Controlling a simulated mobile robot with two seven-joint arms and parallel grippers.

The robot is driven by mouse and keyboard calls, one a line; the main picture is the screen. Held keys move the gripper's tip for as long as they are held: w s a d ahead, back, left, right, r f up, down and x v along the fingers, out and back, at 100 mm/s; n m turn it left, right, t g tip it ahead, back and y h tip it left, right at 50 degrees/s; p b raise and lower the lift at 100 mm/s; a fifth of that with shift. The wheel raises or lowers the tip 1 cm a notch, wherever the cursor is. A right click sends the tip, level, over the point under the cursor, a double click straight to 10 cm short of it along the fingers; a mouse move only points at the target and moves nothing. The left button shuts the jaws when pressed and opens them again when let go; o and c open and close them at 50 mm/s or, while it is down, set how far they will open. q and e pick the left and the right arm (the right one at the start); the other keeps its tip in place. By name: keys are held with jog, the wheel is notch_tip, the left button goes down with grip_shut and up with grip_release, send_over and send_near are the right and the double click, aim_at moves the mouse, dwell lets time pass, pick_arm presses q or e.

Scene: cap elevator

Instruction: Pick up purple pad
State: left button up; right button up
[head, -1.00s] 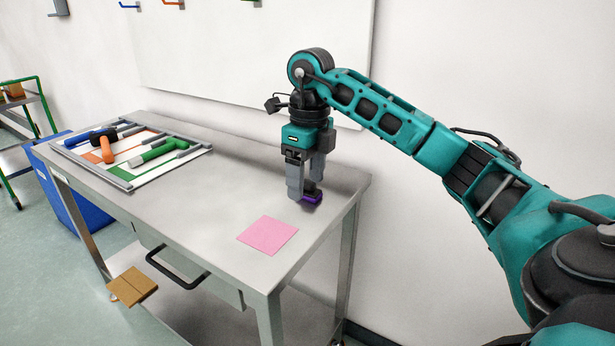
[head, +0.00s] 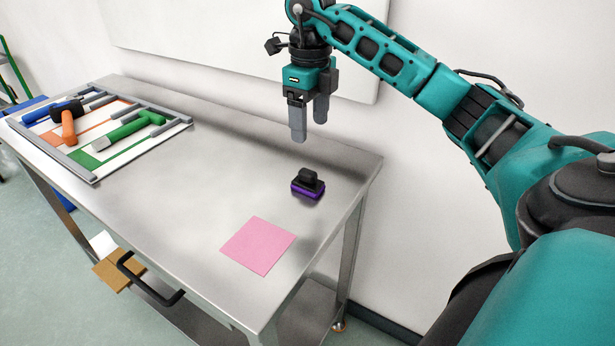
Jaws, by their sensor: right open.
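The purple pad (head: 307,189) lies on the metal table near its right end. It has a purple base and a black knob-like handle on top. My right gripper (head: 309,130) is above and slightly behind the pad, pointing down, with its fingers apart and nothing between them. It does not touch the pad. My left gripper is not in view.
A pink square (head: 258,246) lies flat on the metal table (head: 190,200) in front of the pad. A tray (head: 88,172) with orange, green and blue-handled tools stands at the left. A wall board (head: 190,40) is behind. The table's middle is clear.

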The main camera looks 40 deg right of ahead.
notch_tip(320, 180, down, 6)
jog(key=shift+s+a+f, duration=0.1)
jog(key=shift+a+f, duration=0.15)
jog(key=shift+f, duration=1.35)
jog(key=shift+a+f, duration=0.1)
jog(key=shift+f, duration=1.4)
jog(key=c, duration=1.2)
jog(key=shift+o, duration=0.2)
jog(key=shift+r, duration=0.15)
notch_tip(320, 180, up, 10)
notch_tip(320, 180, up, 8)
jog(key=p, duration=0.3)
send_over(308, 170)
jog(key=shift+a+r, duration=0.1)
jog(key=shift+r, duration=0.8)
